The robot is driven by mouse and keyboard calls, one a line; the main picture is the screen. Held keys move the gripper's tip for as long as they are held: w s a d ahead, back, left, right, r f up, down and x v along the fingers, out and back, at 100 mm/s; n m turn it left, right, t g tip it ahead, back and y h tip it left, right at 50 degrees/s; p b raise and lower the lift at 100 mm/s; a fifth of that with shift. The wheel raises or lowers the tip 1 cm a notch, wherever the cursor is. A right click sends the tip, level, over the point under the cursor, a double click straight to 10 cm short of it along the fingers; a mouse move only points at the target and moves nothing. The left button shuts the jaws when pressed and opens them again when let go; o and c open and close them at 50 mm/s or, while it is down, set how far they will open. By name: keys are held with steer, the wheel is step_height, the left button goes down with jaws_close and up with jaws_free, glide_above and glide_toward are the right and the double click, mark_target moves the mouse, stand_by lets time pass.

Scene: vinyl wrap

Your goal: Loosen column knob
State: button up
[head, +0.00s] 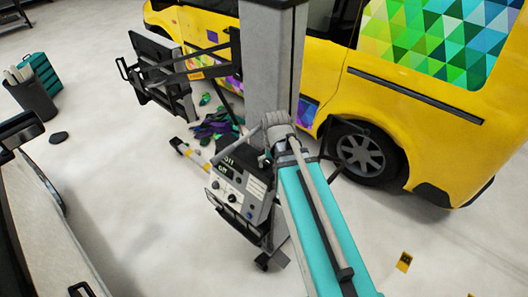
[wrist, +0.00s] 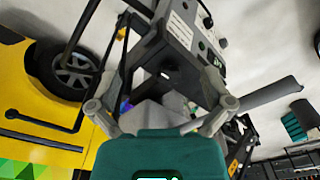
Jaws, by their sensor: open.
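The grey column (head: 272,60) stands upright beside the yellow van, above a wheeled cart. I cannot pick out a separate column knob in either view. My gripper is at the wrist end of my teal arm, close to the column; its fingers are not clear in the head view. In the wrist view my gripper (wrist: 161,90) is open, its two grey fingers spread apart. Pale grey blocky shapes show between and beyond them; I cannot tell whether they touch. The control box (head: 238,190) with several dials is on the cart; it also shows in the wrist view (wrist: 192,35).
The yellow van (head: 430,125) with coloured triangle wrap stands close behind the column. Purple and green scraps (head: 215,125) lie on the floor.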

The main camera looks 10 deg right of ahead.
step_height(320, 180, up, 3)
steer(key=w+m+p, duration=0.2)
steer(key=w, duration=0.1)
steer(key=m, duration=0.6)
glide_above(265, 163)
steer(key=shift+w+d+m+g, duration=0.25)
steer(key=shift+w+m+g, duration=0.05)
steer(key=shift+w+m, duration=0.4)
steer(key=shift+f, duration=0.1)
step_height(265, 163, down, 14)
steer(key=b, duration=1.3)
steer(key=shift+r+b, duration=0.2)
steer(key=shift+b, duration=0.15)
steer(key=c, duration=1)
